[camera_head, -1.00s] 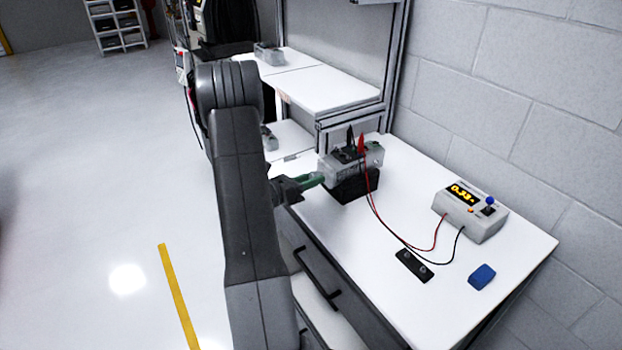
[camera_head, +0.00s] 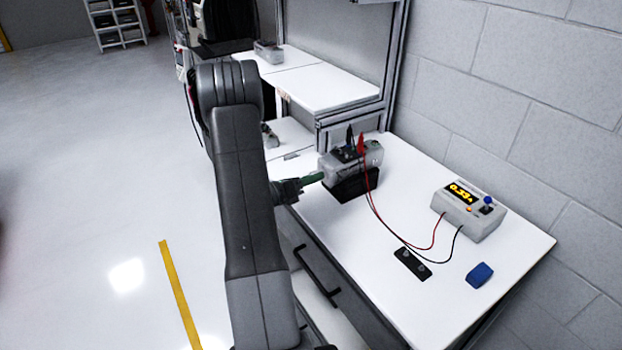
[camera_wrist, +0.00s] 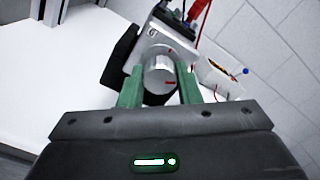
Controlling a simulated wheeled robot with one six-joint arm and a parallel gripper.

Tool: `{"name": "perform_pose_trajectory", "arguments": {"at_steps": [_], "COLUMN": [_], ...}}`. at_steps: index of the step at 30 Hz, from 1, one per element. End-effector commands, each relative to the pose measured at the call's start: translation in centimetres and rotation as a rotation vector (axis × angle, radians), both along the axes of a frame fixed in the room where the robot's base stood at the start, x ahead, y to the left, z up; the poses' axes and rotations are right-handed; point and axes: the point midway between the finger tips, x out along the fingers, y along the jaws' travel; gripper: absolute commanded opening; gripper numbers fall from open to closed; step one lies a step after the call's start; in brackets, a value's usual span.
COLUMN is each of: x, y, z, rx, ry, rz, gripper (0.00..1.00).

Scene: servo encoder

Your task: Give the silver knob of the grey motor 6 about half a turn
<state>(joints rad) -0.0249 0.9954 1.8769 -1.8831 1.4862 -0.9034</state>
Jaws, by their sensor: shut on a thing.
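The grey motor (camera_head: 345,168) sits on a black stand (camera_head: 352,187) on the white table, with a red and a black clip on its top. In the wrist view, its silver knob (camera_wrist: 159,74) with a red mark faces me. My gripper (camera_wrist: 158,84) has green fingers on either side of the knob, shut on it. In the head view, the gripper (camera_head: 313,178) reaches the motor's left end, and the knob is hidden there.
A meter box (camera_head: 468,212) with a lit yellow display and a blue-tipped lever stands at the right, wired to the clips. A black plate (camera_head: 412,263) and a blue block (camera_head: 480,275) lie in front. The wall (camera_head: 500,110) borders the table's right side.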

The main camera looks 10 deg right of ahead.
Motion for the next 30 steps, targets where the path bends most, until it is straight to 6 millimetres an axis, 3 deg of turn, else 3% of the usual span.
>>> {"name": "perform_pose_trajectory", "arguments": {"at_steps": [4,5,8,20,30], "x": [0.0,0.0,0.0,-0.2,-2.0], "y": [0.0,0.0,0.0,0.7,6.0], "z": [0.0,0.0,0.0,-0.1,-0.2], "rx": [0.0,0.0,0.001,0.001,0.001], "ry": [0.0,-0.001,-0.001,-0.002,-0.002], "rz": [0.001,0.001,0.001,0.002,0.006], "gripper": [0.08,0.34,0.52,0.52,0.52]}}
